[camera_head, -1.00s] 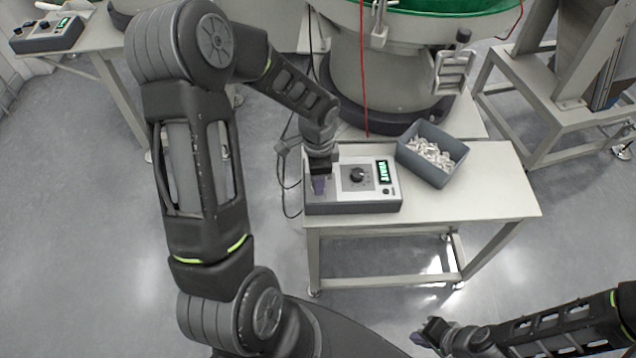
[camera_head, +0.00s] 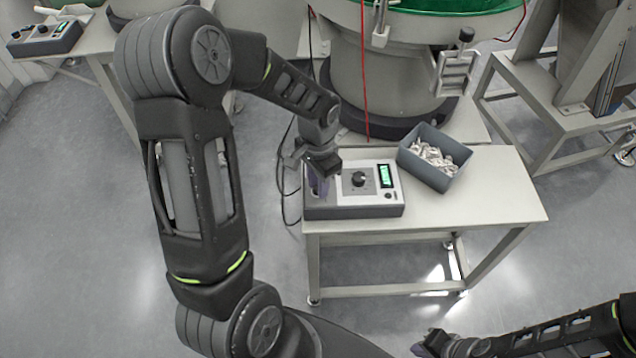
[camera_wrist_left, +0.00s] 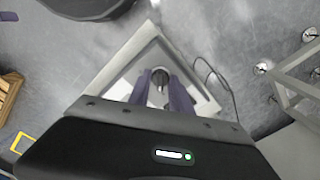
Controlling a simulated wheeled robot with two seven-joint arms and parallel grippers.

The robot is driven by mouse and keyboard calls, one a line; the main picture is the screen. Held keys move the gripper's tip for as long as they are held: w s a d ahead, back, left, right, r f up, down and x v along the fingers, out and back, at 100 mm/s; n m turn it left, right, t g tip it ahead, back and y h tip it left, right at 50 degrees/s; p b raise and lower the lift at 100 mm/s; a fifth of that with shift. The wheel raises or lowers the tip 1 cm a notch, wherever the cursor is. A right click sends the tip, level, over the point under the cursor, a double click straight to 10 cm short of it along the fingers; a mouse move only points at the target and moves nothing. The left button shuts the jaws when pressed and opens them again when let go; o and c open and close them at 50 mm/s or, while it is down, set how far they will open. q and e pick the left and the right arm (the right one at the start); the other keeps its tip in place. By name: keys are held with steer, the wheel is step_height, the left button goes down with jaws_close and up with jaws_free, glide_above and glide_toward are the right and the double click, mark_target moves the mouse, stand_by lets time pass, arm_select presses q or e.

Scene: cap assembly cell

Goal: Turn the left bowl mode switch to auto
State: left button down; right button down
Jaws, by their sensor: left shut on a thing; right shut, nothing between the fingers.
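A control box (camera_head: 350,210) with a pale top and dark grey sides stands on the left end of the bench. It carries a round black knob (camera_head: 358,180) on a grey plate and a lit green display (camera_head: 385,175). My left gripper (camera_head: 319,188) is at the left part of the box's top, left of the knob. In the left wrist view its purple fingers (camera_wrist_left: 161,92) are on both sides of a small dark round part (camera_wrist_left: 159,78) and shut on it. The mode switch itself is hidden in the head view. My right gripper (camera_head: 432,344) is shut and empty at the lower right, away from the bench.
A grey bin (camera_head: 425,177) of pale caps stands right of the box. The bench top (camera_head: 500,195) is clear on its right. A large bowl feeder (camera_head: 390,80) stands behind, with a red cable in front. Another control box (camera_head: 45,38) is at the far left.

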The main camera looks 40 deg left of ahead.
arm_select(q)
steer(key=c, duration=1.2)
jaws_free()
steer(key=shift+o, duration=0.2)
step_height(320, 180, up, 8)
steer(key=shift+f, duration=0.1)
